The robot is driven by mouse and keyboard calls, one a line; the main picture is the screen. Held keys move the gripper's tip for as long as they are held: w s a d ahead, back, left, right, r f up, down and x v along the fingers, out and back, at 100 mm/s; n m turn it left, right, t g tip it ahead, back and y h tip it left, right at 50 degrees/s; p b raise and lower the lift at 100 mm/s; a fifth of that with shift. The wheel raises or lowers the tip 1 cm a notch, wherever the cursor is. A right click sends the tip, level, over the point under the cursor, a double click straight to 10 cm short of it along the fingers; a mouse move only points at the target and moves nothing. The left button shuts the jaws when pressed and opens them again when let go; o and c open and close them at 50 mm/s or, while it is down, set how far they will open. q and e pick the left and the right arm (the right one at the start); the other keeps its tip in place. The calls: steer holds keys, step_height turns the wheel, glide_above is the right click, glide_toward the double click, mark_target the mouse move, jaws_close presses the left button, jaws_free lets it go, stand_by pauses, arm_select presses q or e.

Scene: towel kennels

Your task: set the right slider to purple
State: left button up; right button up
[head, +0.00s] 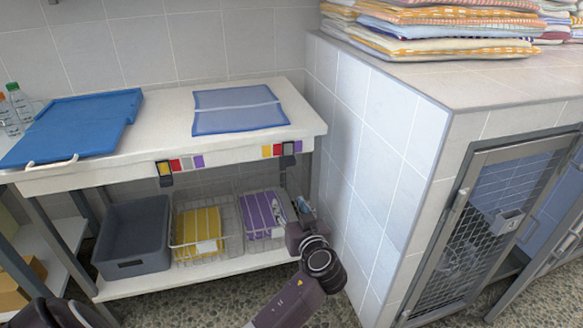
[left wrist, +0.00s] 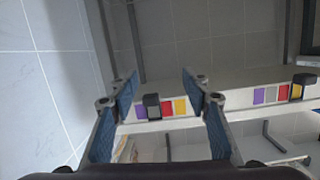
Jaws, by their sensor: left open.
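The right slider (head: 288,160) is a dark tab on the front edge of the white table, at the right end of its color strip. From left to right the strip has yellow, red, a patch at the slider, then purple (head: 298,146). The slider stands between red and purple. In the left wrist view, where the order is reversed, the slider (left wrist: 152,105) shows between purple (left wrist: 133,113) and red. My left gripper (head: 303,206) is below and slightly right of the slider. Its fingers (left wrist: 160,95) are open and empty, with the slider framed between them, apart from both. My right gripper is not in view.
The left slider (head: 166,181) sits at yellow. Below the table are a grey bin (head: 133,240) and wire baskets with yellow (head: 198,232) and purple towels (head: 262,214). A tiled wall block (head: 375,150) stands close to the right of my gripper. Blue items lie on the table (head: 165,130).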

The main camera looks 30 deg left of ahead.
arm_select(q)
steer(key=n+t+y, duration=0.1)
steer(key=t+y, duration=0.1)
glide_toward(291, 163)
steer(key=x, duration=0.9)
steer(key=shift+w+a, duration=0.25)
jaws_close()
